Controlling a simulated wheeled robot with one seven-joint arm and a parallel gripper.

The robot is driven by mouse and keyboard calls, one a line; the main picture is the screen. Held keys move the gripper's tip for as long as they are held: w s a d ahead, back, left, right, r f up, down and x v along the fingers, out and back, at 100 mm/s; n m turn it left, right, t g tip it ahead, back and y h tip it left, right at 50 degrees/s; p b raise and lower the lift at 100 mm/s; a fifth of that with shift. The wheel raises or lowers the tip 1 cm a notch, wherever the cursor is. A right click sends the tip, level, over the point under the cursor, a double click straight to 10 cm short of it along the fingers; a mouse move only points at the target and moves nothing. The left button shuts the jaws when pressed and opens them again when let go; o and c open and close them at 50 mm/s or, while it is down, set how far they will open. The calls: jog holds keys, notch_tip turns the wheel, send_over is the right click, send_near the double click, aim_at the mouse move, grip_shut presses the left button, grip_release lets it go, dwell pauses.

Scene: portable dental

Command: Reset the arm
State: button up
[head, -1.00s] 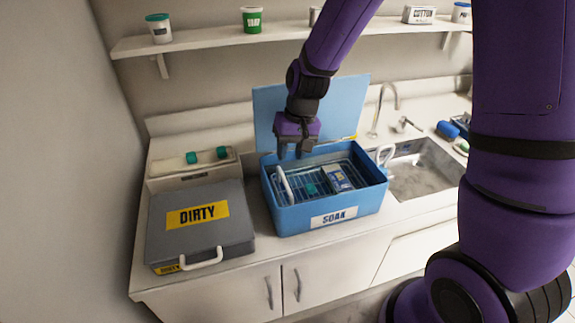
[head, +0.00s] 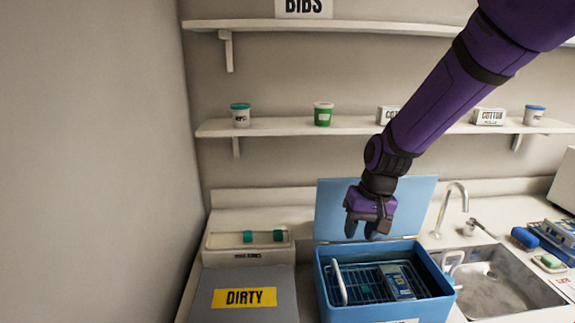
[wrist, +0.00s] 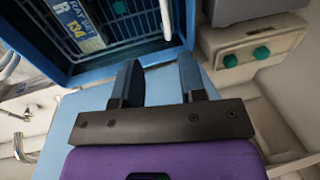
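My purple arm reaches down from the upper right in the head view. My gripper (head: 367,226) hangs over the back of the blue soak bin (head: 335,300), in front of its raised light-blue lid (head: 415,205). In the wrist view my gripper (wrist: 158,78) has its two dark fingers spread apart with nothing between them. The bin holds a wire basket (head: 365,283) with a blue-and-white labelled packet (head: 398,282) and a white handle (head: 340,284). The packet also shows in the wrist view (wrist: 82,28).
A grey box marked DIRTY (head: 243,310) stands left of the bin. Behind it is a white box with teal latches (head: 249,247). A sink (head: 500,283) with a faucet (head: 452,205) lies to the right. Shelves with tubs and cotton boxes (head: 489,116) run along the wall.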

jog(key=s+d+r+t, duration=0.1)
jog(key=s+d+r, duration=0.2)
jog(key=s+r, duration=0.3)
jog(key=s+d+r+t+h, duration=0.1)
jog(key=s+d+r+t, duration=0.1)
jog(key=s+d+r, duration=0.2)
jog(key=s+d+r+t+h, duration=0.1)
jog(key=s+d+r, duration=0.3)
jog(key=s+r, duration=0.4)
jog(key=s, duration=0.3)
jog(key=shift+s+r+t, duration=0.3)
jog(key=shift+r+t, duration=0.05)
jog(key=shift+t, duration=0.05)
